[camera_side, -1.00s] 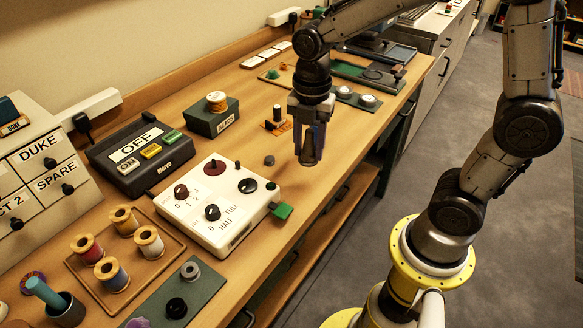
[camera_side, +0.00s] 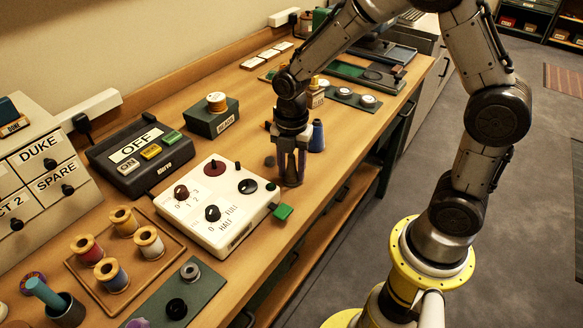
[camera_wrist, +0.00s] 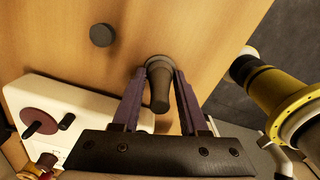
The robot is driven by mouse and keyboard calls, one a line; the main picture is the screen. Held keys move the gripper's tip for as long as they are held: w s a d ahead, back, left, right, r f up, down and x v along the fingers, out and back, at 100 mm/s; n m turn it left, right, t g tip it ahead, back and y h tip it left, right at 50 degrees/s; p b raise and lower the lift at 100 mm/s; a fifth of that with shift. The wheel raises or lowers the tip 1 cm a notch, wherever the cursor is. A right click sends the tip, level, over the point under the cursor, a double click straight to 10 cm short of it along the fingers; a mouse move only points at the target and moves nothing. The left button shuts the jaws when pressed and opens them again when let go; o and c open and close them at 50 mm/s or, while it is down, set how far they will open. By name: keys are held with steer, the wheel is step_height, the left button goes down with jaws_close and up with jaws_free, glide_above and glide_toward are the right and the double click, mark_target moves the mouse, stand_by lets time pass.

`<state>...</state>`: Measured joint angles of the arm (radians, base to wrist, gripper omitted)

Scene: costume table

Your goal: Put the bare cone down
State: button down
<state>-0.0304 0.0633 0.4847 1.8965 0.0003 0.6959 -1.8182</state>
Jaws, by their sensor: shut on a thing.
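My gripper (camera_side: 292,180) is low over the front part of the wooden table, just right of the white control box. It points down and is shut on a dark grey-brown cone. In the wrist view the bare cone (camera_wrist: 159,88) sits between the two purple-grey fingers (camera_wrist: 157,100), its wide end away from the palm and its narrow end toward it. In the side view the fingers mostly hide the cone. Its wide end is at or very close to the table top; I cannot tell whether it touches.
The white control box (camera_side: 215,205) with knobs and a green tab (camera_side: 283,211) lies close to the left. A small dark puck (camera_side: 270,161) is on the table nearby. A blue cone (camera_side: 317,136) stands just behind my gripper. The table's front edge is close on the right.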

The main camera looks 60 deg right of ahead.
mark_target(293, 156)
steer(key=shift+f, duration=0.1)
steer(key=shift+c, duration=2.2)
jaws_free()
step_height(293, 156, up, 11)
steer(key=shift+r, duration=0.2)
steer(key=shift+s+r, duration=0.15)
steer(key=shift+r, duration=0.45)
steer(key=s+r+m+t, duration=0.2)
steer(key=s+m, duration=0.6)
steer(key=m, duration=0.2)
steer(key=s+d+r+m+t, duration=0.1)
steer(key=s+r+m+t, duration=0.1)
steer(key=s+m, duration=0.7)
steer(key=shift+s+r+m+t, duration=0.25)
steer(key=shift+m+t, duration=0.55)
steer(key=shift+m, duration=0.3)
